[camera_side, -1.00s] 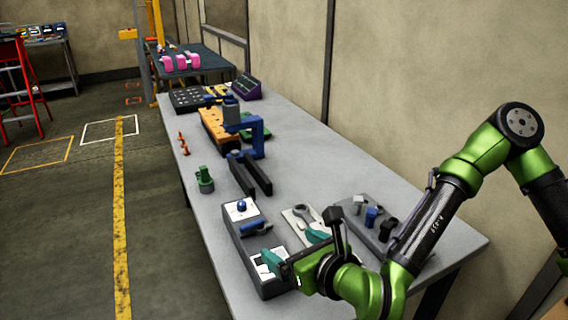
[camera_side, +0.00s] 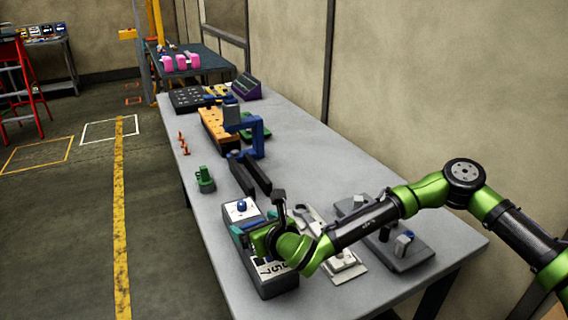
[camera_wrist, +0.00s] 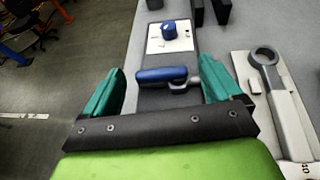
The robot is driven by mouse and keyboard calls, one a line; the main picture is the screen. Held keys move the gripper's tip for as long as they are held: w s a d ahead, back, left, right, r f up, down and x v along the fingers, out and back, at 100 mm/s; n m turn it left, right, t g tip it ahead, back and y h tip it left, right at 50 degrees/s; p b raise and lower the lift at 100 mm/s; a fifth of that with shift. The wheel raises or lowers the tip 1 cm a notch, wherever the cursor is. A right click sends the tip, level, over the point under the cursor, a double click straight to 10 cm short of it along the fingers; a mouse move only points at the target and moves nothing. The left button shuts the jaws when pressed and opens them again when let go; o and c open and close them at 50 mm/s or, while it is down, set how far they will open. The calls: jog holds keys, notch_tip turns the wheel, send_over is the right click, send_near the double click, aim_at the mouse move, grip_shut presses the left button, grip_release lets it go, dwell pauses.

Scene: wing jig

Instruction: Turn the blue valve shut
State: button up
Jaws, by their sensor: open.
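A valve with a blue lever handle (camera_wrist: 163,75) and a grey stem sits on the dark box on the bench. Its handle lies crosswise in the wrist view, ahead of my gripper. In the side view my gripper hides most of it. My gripper (camera_wrist: 162,63) has two teal fingers, spread wide and empty, one on each side of the handle in the picture. I cannot tell whether either finger touches it. In the side view my gripper (camera_side: 248,228) is low over the dark box. A round blue knob (camera_wrist: 168,30) stands on a white plate beyond the lever; it also shows in the side view (camera_side: 241,206).
A grey wrench (camera_wrist: 283,90) lies on a pale board right of the box. A grey block with posts (camera_side: 410,252) stands further right. Dark bars (camera_side: 250,175) and a green part (camera_side: 205,180) are beyond the box. The bench's left edge is close.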

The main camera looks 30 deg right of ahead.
jog(key=shift+w, duration=0.15)
jog(key=shift+c, duration=0.3)
jog(key=c, duration=1)
